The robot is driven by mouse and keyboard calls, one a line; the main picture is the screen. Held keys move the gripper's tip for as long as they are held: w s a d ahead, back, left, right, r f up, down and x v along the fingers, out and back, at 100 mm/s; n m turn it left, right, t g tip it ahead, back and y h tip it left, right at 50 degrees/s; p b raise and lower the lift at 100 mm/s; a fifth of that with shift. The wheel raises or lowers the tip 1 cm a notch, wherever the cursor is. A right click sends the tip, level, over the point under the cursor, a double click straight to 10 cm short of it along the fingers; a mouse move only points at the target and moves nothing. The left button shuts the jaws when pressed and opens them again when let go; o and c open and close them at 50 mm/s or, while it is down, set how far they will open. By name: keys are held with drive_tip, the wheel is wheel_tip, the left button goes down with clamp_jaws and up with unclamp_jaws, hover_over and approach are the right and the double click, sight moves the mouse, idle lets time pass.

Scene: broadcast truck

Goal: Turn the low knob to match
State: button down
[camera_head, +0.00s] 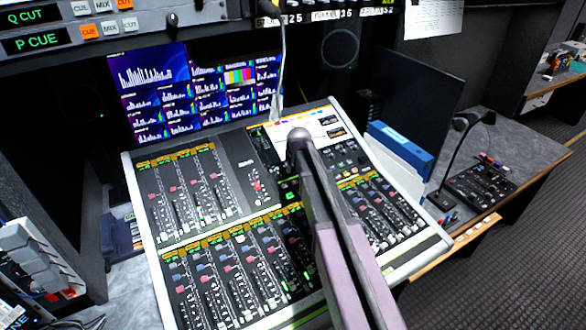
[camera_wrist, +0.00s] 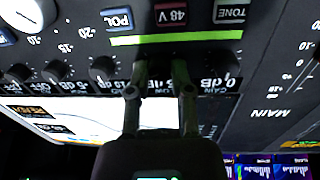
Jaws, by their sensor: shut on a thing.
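In the wrist view, my gripper (camera_wrist: 160,70) has both fingertips at the row of dark knobs on the console panel, below a green strip and a "48 V" button (camera_wrist: 172,15). It is shut on a dark knob, mostly hidden between the fingers, so its pointer cannot be read. Other dark knobs stand in the same row: one to the left (camera_wrist: 103,68), one further left (camera_wrist: 57,70), and one to the right (camera_wrist: 228,86) near a "0 dB" label. In the head view my arm reaches over the mixing console (camera_head: 135,170) and hides the gripper.
A bank of monitors (camera_head: 160,85) stands behind the console. A gooseneck microphone (camera_head: 278,60) rises at its back edge. A blue binder (camera_head: 400,150) and a dark panel (camera_head: 415,95) stand to the right, with a small control box (camera_head: 480,188) beyond.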

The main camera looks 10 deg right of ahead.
drive_tip(key=shift+m, duration=1.9)
drive_tip(key=c, duration=0.5)
unclamp_jaws()
drive_tip(key=shift+n, duration=0.4)
